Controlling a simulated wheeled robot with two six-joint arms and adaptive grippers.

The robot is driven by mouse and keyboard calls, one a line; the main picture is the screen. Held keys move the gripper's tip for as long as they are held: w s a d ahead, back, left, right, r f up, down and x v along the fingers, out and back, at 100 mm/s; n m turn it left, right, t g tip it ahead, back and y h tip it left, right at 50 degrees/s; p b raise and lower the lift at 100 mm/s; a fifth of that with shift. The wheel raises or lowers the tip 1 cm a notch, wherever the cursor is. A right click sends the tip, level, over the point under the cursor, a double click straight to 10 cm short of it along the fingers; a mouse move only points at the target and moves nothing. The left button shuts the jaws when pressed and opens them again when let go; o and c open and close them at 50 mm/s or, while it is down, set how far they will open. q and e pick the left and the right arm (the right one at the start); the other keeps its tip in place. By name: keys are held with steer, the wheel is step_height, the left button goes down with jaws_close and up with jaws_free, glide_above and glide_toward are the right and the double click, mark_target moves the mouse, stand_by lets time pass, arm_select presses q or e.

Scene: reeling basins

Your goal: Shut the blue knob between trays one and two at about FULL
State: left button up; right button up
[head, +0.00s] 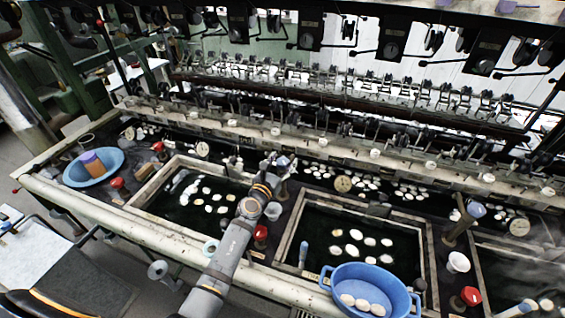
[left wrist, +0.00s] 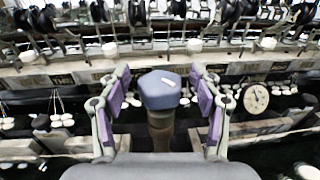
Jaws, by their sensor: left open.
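The blue knob (left wrist: 158,90) stands on a brown post, with a pale pointer mark on its top. In the left wrist view it sits between the two spread purple-padded fingers of my left gripper (left wrist: 160,105), with a gap on both sides. In the head view my left gripper (head: 279,165) is over the divider between the left tray (head: 170,172) and the middle tray (head: 290,240); it largely hides the knob there. Both trays hold dark water and white cocoons. A round dial (head: 343,183) stands behind, also in the left wrist view (left wrist: 256,98). My right gripper is not in view.
A second blue knob (head: 476,209) stands on a post right of the middle tray. A blue basin (head: 336,283) with cocoons sits at the front. Red knobs (head: 261,232) line the dividers. The reeling machinery (head: 350,95) runs along the back.

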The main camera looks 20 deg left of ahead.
arm_select(q)
steer(key=shift+w, duration=0.15)
steer(key=shift+w+f, duration=0.1)
steer(key=shift+c, duration=0.6)
steer(key=c, duration=1.1)
steer(key=shift+o, duration=0.2)
steer(key=shift+f+m+h+b, duration=0.1)
steer(key=shift+m+h+b, duration=0.2)
steer(key=shift+h+b, duration=0.25)
steer(key=m+g+h+b, duration=0.2)
steer(key=m+h+b, duration=0.1)
steer(key=b, duration=0.4)
steer(key=m+g+h+b, duration=0.2)
steer(key=m+h+b, duration=0.1)
steer(key=h+b, duration=0.3)
steer(key=shift+f+m+g+b, duration=0.15)
steer(key=shift+m+g+b, duration=0.25)
steer(key=shift+b, duration=0.35)
steer(key=shift+r+m+g+h+b, duration=0.25)
steer(key=shift+m+g+h+b, duration=0.15)
steer(key=shift+g+h+b, duration=0.15)
steer(key=o, duration=1.2)
